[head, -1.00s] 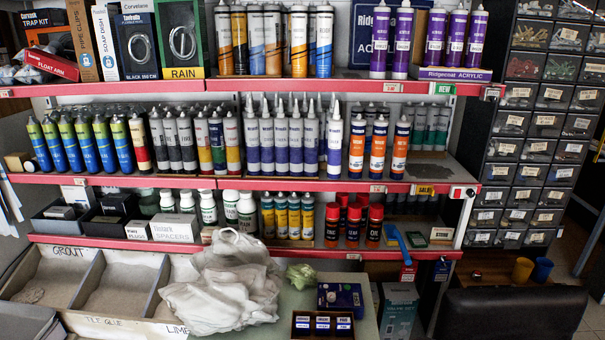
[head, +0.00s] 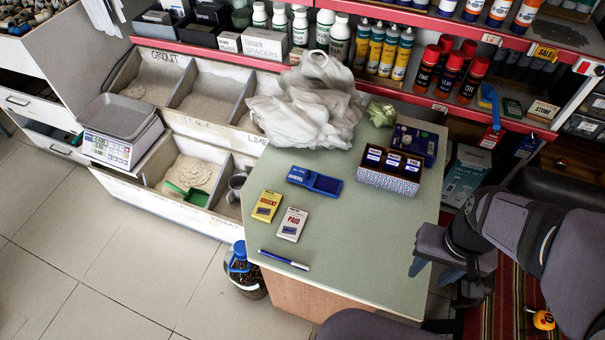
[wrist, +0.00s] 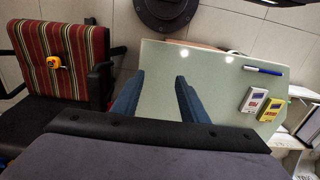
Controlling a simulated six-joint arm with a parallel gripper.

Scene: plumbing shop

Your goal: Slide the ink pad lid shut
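The ink pad (head: 315,180) is a flat blue case lying on the green tabletop in the head view, behind two small boxes. Its lid (head: 300,174), with white lettering, sits toward the left end, and a dark recessed pad (head: 326,184) shows uncovered at the right. My gripper (head: 432,270) hangs by the table's right edge in the head view, well to the right of the ink pad. In the wrist view my gripper (wrist: 160,80) has its two blue fingers wide apart with nothing between them. The ink pad is not visible in the wrist view.
On the green table (head: 350,240) lie a yellow box (head: 266,206), a white PAID box (head: 291,224) and a blue-white pen (head: 284,260). Behind are a patterned stamp box (head: 388,181), a dark blue box (head: 415,143) and white plastic bags (head: 305,110). The table's right front is clear.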

